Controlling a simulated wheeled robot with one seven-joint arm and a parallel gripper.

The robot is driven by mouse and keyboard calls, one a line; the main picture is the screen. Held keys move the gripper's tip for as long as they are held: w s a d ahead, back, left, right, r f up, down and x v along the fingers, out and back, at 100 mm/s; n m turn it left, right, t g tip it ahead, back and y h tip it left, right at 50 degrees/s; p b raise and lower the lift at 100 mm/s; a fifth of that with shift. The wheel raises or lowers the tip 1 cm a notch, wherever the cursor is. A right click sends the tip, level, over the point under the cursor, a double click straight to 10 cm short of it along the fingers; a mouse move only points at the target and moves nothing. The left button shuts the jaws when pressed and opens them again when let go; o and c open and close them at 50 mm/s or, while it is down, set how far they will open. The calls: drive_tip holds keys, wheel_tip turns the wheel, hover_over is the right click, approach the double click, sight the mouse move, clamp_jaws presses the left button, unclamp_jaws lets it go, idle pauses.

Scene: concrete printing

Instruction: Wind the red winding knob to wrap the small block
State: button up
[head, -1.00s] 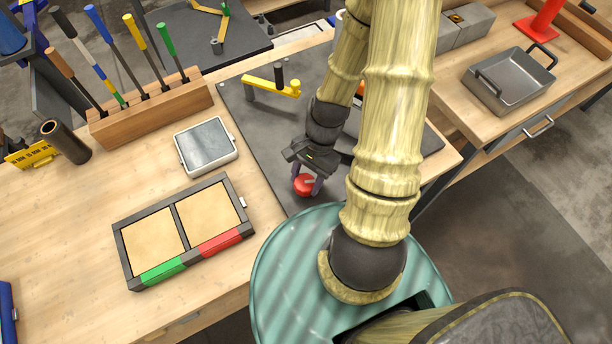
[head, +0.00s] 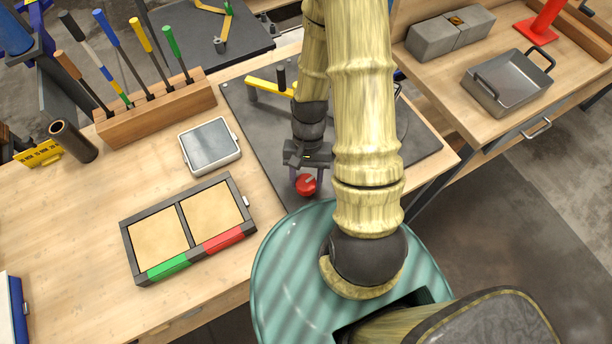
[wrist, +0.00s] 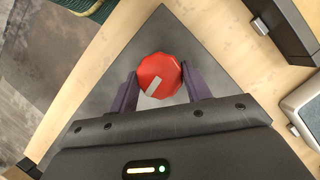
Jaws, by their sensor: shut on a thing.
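The red winding knob (head: 306,185) stands on the dark plate (head: 236,98) near the plate's front corner. In the wrist view the red knob (wrist: 159,76) is many-sided, with a pale grey pointer mark aimed to the lower left. My gripper (head: 306,180) reaches down to it, and in the wrist view my gripper's two dark fingers (wrist: 160,84) are shut on the knob from both sides. My arm covers much of the dark plate in the head view. I cannot pick out the small block for certain.
Left of the plate are a grey-lidded box (head: 210,146) and a two-panel tray (head: 127,238) with green and red front tabs. A wooden tool rack (head: 155,112) stands behind. A yellow arm with a black post (head: 268,88) is on the plate. A metal pan (head: 508,80) lies right.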

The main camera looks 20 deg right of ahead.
drive_tip(key=o, duration=1)
drive_tip(key=v, duration=1.7)
drive_tip(key=shift+r, duration=0.2)
